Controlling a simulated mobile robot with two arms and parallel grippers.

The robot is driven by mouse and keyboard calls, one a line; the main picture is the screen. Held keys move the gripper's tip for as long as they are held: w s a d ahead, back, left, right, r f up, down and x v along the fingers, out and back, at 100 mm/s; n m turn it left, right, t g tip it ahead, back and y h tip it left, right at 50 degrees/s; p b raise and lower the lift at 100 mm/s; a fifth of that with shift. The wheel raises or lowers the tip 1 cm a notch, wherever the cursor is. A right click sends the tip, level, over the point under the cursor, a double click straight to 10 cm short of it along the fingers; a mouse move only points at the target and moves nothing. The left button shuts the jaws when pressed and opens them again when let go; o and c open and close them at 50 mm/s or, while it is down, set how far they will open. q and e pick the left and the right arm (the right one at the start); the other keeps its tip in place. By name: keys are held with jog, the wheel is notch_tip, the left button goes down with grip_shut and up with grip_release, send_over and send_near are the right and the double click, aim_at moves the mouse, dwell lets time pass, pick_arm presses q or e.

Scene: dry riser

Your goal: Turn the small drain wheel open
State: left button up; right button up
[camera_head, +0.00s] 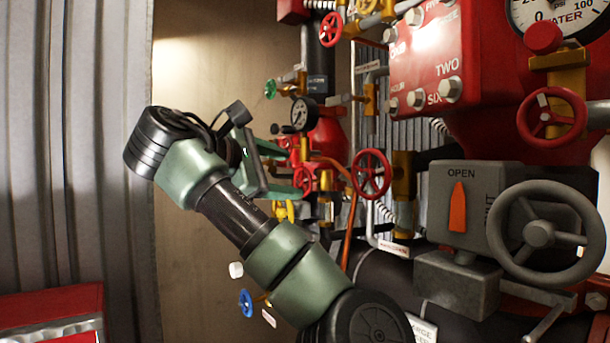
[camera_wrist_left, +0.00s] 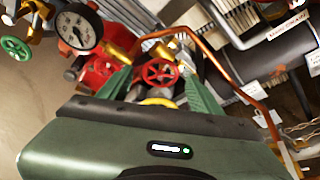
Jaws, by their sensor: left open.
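A small red wheel (camera_wrist_left: 160,72) shows between the fingertips of my left gripper (camera_wrist_left: 158,80) in the left wrist view, just ahead of them; no label on it is readable, so I cannot tell for sure that it is the drain wheel. In the head view a small red wheel (camera_head: 303,181) shows beside my left gripper (camera_head: 293,168), partly hidden by its fingers. The left gripper is open, with its green fingers apart and nothing held. Whether a finger touches the wheel cannot be told. My right gripper is out of view.
A pressure gauge (camera_head: 304,115) and a green wheel (camera_head: 270,89) are close above the gripper. A copper pipe (camera_wrist_left: 228,72) runs close by. A larger red wheel (camera_head: 371,174) and a grey handwheel (camera_head: 540,234) are to the right. A blue wheel (camera_head: 246,302) is lower down.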

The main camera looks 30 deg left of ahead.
aim_at(302, 180)
pick_arm(q)
jog(key=shift+w+f, duration=0.15)
jog(key=shift+w, duration=0.3)
jog(key=p+x, duration=0.2)
jog(key=x, duration=0.1)
jog(key=shift+w+a+f, duration=0.2)
jog(key=shift+w, duration=0.1)
jog(key=shift+p+x, duration=0.5)
jog(key=shift+x, duration=0.7)
jog(key=shift+d, duration=0.2)
jog(key=shift+w+a+f, duration=0.1)
jog(key=shift+a+f, duration=0.05)
jog(key=shift+c, duration=0.2)
jog(key=c, duration=1)
jog(key=shift+c, duration=0.2)
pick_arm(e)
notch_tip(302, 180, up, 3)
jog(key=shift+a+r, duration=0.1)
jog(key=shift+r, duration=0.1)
